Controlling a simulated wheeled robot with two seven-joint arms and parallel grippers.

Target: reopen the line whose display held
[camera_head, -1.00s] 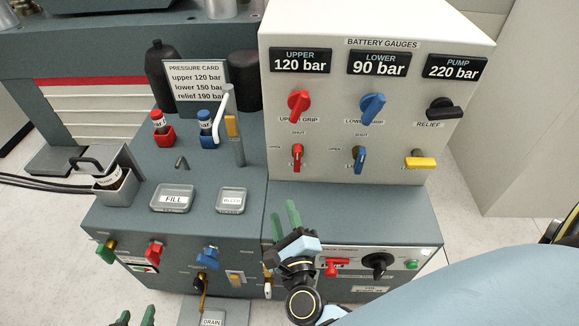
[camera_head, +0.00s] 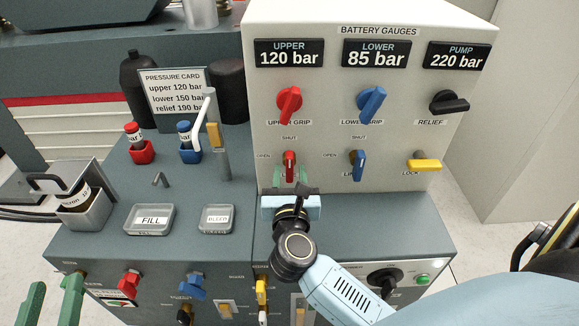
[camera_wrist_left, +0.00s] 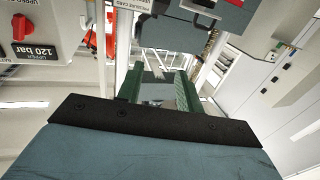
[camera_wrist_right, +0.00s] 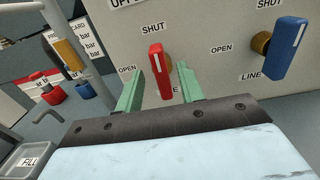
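On the gauge panel, the upper display (camera_head: 289,54) reads 120 bar and the lower display (camera_head: 376,54) reads 85 bar. The red line lever (camera_head: 290,165) stands upright, towards its SHUT label. The blue line lever (camera_head: 359,164) is also upright under SHUT. My right gripper (camera_head: 290,181) is open just in front of the red line lever. In the right wrist view the red lever (camera_wrist_right: 160,70) stands between the two green fingers, with visible gaps. My left gripper (camera_head: 52,303) is low at the left, open and empty; its fingers also show in the left wrist view (camera_wrist_left: 160,88).
Red (camera_head: 289,102) and blue (camera_head: 371,101) grip knobs sit above the levers; a black relief knob (camera_head: 448,102) and yellow lock lever (camera_head: 425,164) are to the right. A post with a white handle (camera_head: 206,105) stands left of the panel. The pressure card (camera_head: 176,91) is behind it.

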